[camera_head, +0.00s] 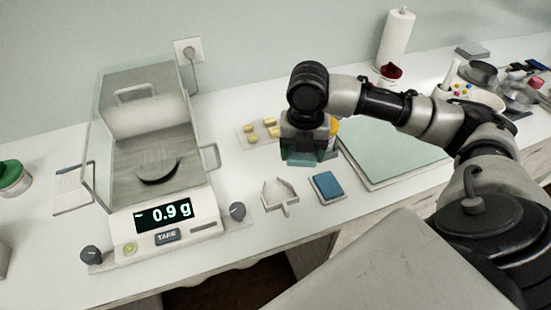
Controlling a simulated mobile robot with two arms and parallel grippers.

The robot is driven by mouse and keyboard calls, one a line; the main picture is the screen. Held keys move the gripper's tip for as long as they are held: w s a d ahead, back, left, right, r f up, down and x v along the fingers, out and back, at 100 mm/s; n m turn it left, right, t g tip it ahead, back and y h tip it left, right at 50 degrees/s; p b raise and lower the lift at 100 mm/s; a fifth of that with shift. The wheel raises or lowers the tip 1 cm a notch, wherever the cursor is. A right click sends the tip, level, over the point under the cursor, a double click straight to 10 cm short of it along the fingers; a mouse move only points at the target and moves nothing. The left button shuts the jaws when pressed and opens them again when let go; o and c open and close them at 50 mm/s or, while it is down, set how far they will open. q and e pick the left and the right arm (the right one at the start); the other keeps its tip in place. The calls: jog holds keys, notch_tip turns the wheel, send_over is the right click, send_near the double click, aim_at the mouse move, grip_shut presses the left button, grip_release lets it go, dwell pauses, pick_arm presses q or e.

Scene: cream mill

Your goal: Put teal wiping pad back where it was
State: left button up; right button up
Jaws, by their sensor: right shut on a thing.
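My right gripper (304,146) hangs over the counter, pointing down, right of the scale. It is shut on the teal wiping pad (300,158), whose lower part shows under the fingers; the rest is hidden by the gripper. The pad appears held above the counter, though the exact height is hard to tell. My left gripper is not in view.
A blue pad (327,185) lies on the counter below the gripper, beside a small pale scoop (279,195). A glass-cased scale (165,217) reading 0.9 g stands left. A pale green mat (390,150) lies right, partly under my arm. Several yellow pieces (270,122) sit behind.

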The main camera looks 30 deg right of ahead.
jog(key=d+n, duration=0.1)
jog(key=n, duration=0.1)
jog(key=d+n, duration=0.1)
jog(key=n, duration=0.1)
jog(key=shift+w+n, duration=0.15)
jog(key=shift+n, duration=0.15)
jog(key=shift+w, duration=0.15)
jog(key=p, duration=0.1)
send_over(275, 157)
jog(key=shift+n, duration=0.3)
notch_tip(275, 157, down, 7)
jog(key=shift+r, duration=0.15)
notch_tip(275, 157, down, 3)
jog(key=shift+p, duration=0.5)
jog(key=shift+f, duration=0.55)
jog(key=shift+f, duration=0.2)
jog(key=o, duration=0.8)
jog(key=shift+o, duration=0.2)
